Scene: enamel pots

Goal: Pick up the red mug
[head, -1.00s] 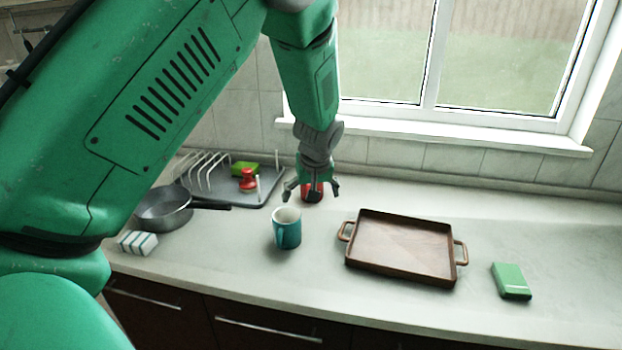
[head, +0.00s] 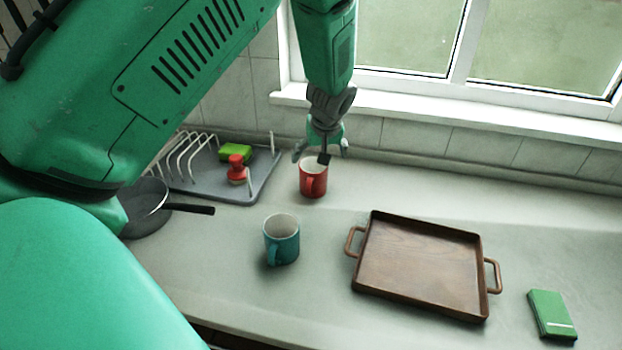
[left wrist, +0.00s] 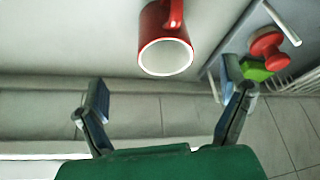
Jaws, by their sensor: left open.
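The red mug (head: 313,183) stands upright on the counter near the wall, its handle facing the front. In the left wrist view the red mug (left wrist: 166,50) shows its white inside, ahead of the fingertips and between their lines. My left gripper (head: 321,150) is open just above and behind the mug in the head view, with one dark finger overlapping its rim. In the left wrist view my left gripper (left wrist: 160,85) has its fingers spread wide with nothing between them. Whether a finger touches the mug I cannot tell. My right gripper is not in view.
A teal mug (head: 282,243) stands in front of the red mug. A wooden tray (head: 420,268) lies to the right, with a green box (head: 551,315) beyond it. A dish rack (head: 262,178) holding a red-handled brush (head: 237,170) and green sponge (head: 235,151), and a pan (head: 148,222), are at left.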

